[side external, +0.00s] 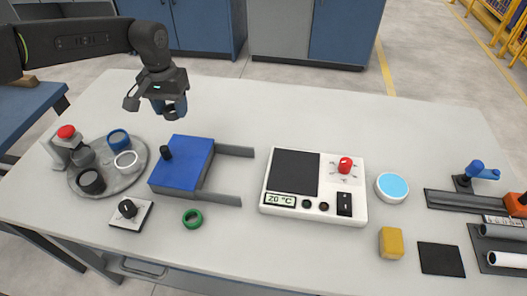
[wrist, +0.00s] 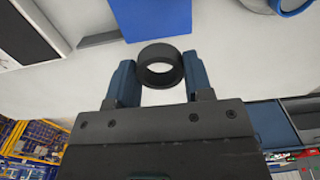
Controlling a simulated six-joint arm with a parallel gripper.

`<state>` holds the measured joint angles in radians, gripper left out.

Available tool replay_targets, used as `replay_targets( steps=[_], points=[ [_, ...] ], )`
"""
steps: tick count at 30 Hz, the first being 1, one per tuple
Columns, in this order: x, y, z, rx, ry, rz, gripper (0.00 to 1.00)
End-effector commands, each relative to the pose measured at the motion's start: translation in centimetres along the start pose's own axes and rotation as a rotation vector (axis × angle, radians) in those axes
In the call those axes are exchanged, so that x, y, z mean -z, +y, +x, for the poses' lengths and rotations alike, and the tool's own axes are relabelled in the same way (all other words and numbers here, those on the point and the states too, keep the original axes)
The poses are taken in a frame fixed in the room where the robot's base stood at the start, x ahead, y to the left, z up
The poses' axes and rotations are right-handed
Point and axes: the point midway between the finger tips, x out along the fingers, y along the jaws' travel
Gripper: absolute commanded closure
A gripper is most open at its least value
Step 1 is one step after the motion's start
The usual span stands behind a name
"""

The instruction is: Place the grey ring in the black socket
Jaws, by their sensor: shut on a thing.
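My gripper (side external: 168,106) is shut on a dark grey, nearly black ring (side external: 171,112), held in the air above the back left of the table. In the wrist view the ring (wrist: 160,67) sits between the blue fingertips of my gripper (wrist: 160,75), its opening showing. The black socket (side external: 91,181) is at the front of a round grey tray (side external: 108,188) at the left. My gripper is above, behind and to the right of it. The tray also carries a grey socket (side external: 83,155), a blue one (side external: 118,138) and a white one (side external: 126,161).
A red button box (side external: 64,148) stands at the tray's left edge, and a knob box (side external: 130,213) in front. A blue block with grey rails (side external: 181,166) is right of the tray. A green ring (side external: 193,218) lies in front. The table's back middle is clear.

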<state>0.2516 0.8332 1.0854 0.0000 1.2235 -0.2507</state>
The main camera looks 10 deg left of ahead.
Motion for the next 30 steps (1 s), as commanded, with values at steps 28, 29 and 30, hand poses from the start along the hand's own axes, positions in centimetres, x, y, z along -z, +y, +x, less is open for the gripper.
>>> replay_targets(
  steps=[28, 29, 30],
  points=[
    [0.4, 11.5, 11.7, 0.000, 0.001, 0.001, 0.75],
    [0.4, 11.7, 11.8, 0.000, 0.001, 0.001, 0.75],
    [0.4, 12.0, 11.9, 0.000, 0.000, 0.001, 0.75]
  ],
)
